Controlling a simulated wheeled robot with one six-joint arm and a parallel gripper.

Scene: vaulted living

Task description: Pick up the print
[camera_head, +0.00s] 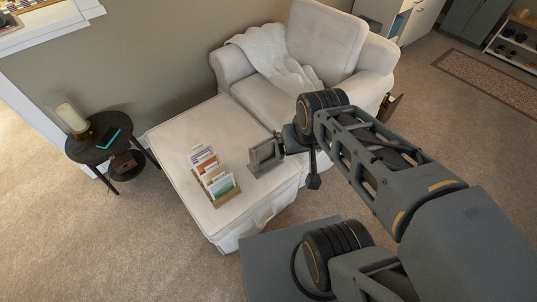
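A wooden rack (219,196) stands on the white ottoman (187,139) with several upright cards or prints in it. A white and green one (222,186) is at the near end, a reddish-brown one (208,167) is near the middle, and pale ones (202,155) are at the far end. I cannot tell which one is the print. My gripper (264,156) is just right of the rack, over the ottoman and apart from the cards. Its grey fingers are seen at a slant, so their gap and anything between them cannot be made out.
A white armchair (325,40) with a throw blanket (268,53) is behind the ottoman. A dark round side table (100,140) at left holds a candle lamp (71,116) and a teal-edged dark object (108,138). Carpet at the lower left is clear.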

